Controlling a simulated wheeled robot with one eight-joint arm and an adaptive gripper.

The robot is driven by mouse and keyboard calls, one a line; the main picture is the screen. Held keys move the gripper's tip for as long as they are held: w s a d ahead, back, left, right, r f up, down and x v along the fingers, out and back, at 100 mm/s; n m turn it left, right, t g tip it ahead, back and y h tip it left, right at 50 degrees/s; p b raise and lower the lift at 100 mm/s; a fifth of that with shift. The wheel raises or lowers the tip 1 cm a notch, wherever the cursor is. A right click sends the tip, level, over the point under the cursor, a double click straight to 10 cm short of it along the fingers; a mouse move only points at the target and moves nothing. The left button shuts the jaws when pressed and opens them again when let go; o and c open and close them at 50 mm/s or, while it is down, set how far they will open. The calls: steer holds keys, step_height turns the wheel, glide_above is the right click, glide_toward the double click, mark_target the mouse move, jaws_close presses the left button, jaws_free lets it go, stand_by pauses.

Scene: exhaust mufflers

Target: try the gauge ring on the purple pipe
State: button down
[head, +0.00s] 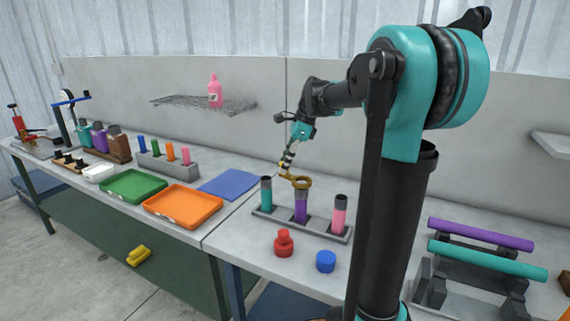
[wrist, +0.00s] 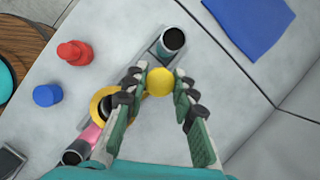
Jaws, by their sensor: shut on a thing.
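The gauge ring (head: 302,186) is a brass-coloured ring at the top of the purple pipe (head: 301,208). The purple pipe stands upright in the middle of a grey rack, its dark end just under the ring. I cannot tell whether the ring is around the pipe's end or just above it. In the wrist view the ring (wrist: 95,105) lies left of my fingers, with a dark round end showing inside it. My gripper (head: 286,163) is shut on a yellow round knob (wrist: 160,81), which seems to be the ring's handle end.
A teal pipe (head: 266,192) and a pink pipe (head: 339,213) stand either side in the same rack (head: 315,232). A red stopper (head: 284,244) and a blue cap (head: 326,261) sit in front. A blue mat (head: 229,183) and an orange tray (head: 183,206) lie to the left.

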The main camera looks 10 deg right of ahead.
steer(key=shift+f, duration=0.55)
stand_by(0.4)
steer(key=shift+r, duration=0.1)
stand_by(0.7)
steer(key=shift+r, duration=3.4)
